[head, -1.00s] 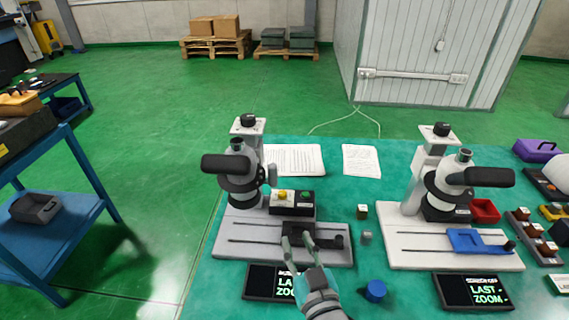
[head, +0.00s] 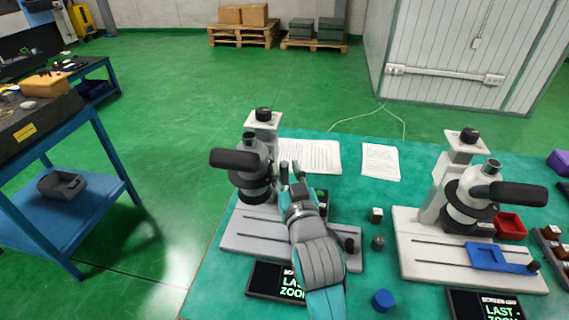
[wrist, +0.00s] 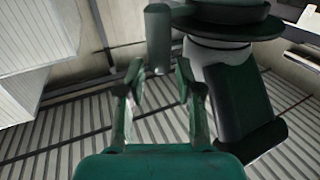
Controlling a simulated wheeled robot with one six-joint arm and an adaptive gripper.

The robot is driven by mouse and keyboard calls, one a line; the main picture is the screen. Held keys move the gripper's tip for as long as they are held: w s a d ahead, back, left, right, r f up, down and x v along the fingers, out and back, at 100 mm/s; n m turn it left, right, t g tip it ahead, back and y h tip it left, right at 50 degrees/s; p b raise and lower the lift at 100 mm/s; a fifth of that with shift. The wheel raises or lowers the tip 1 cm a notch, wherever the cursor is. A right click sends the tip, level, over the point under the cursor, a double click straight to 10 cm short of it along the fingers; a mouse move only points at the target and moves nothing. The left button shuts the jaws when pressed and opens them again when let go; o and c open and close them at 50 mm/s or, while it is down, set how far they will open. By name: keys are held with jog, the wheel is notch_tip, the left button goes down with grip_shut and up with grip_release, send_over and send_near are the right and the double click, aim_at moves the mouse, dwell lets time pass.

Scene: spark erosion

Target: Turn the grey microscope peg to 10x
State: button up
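The grey microscope (head: 254,176) stands on its grey base at the left of the teal table, with a black eyepiece (head: 234,159) pointing left. My gripper (head: 291,176) is raised just right of its body. In the wrist view my gripper (wrist: 160,88) is open, with a gap between its two fingers. A grey upright cylinder, apparently the peg (wrist: 158,36), shows between and beyond the fingertips, beside the microscope's round body (wrist: 225,22). I cannot tell whether a finger touches it. In the head view my gripper hides the peg. No zoom marking is readable.
A white microscope (head: 470,199) with a blue slide holder (head: 487,257) stands to the right. A "LAST ZOOM" screen (head: 263,281) is partly covered by my arm. A blue knob (head: 383,300) and two small blocks stand between the microscopes. Papers (head: 310,155) lie behind.

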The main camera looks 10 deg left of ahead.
aim_at(286, 168)
jog(key=shift+x, duration=1.45)
grip_shut()
jog(key=shift+w, duration=0.1)
jog(key=w+a+n+g+y, duration=0.2)
jog(key=w+n+g+y, duration=0.4)
jog(key=n+g+y, duration=0.4)
jog(key=shift+w+a+n+g+y, duration=0.3)
jog(key=shift+n+g+y, duration=0.15)
jog(key=shift+g, duration=0.65)
